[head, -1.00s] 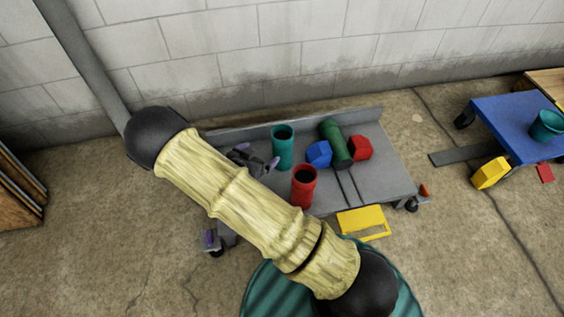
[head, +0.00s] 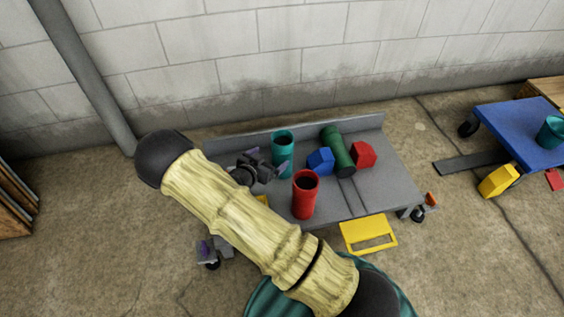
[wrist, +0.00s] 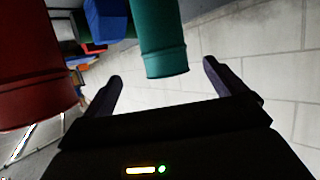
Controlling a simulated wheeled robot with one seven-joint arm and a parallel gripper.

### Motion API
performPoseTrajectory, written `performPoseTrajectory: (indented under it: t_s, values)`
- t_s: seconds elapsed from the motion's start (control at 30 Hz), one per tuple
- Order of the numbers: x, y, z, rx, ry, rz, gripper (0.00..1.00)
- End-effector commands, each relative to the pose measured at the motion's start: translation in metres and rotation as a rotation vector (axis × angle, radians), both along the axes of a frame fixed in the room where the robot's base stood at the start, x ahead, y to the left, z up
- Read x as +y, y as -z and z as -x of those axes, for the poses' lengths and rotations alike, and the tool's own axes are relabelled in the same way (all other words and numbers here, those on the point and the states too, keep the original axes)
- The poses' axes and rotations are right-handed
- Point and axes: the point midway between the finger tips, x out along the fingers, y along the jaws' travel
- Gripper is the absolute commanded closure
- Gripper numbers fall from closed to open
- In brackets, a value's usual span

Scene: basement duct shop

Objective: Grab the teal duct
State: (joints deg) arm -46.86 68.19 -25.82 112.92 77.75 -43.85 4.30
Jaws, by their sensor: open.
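The teal duct (head: 283,152) stands upright on the grey cart (head: 366,200), close to its back lip. It is an open-topped tube. My gripper (head: 268,161) is just left of it in the head view, low over the cart, with its jaws open and nothing held. In the wrist view the teal duct (wrist: 160,40) lies ahead between the two spread fingertips (wrist: 163,72), slightly beyond them.
A red tube (head: 304,197) stands close in front of the teal duct. A blue block (head: 320,161), a green cylinder (head: 338,150) and a red block (head: 363,154) lie to the right. A blue cart (head: 510,130) with another teal container (head: 551,132) stands far right. The wall is behind.

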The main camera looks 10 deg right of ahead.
Motion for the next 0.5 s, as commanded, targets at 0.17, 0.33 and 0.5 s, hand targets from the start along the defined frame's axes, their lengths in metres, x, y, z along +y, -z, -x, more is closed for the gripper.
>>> performPoseTrajectory:
  t_s: [0.17,0.33,0.5]
  values:
    - [-0.022,0.017,-0.022,-0.002,0.003,0.001,0.04]
    - [-0.035,0.024,-0.037,-0.002,0.002,0.000,0.04]
    - [-0.038,0.022,-0.040,0.000,0.000,0.000,0.04]
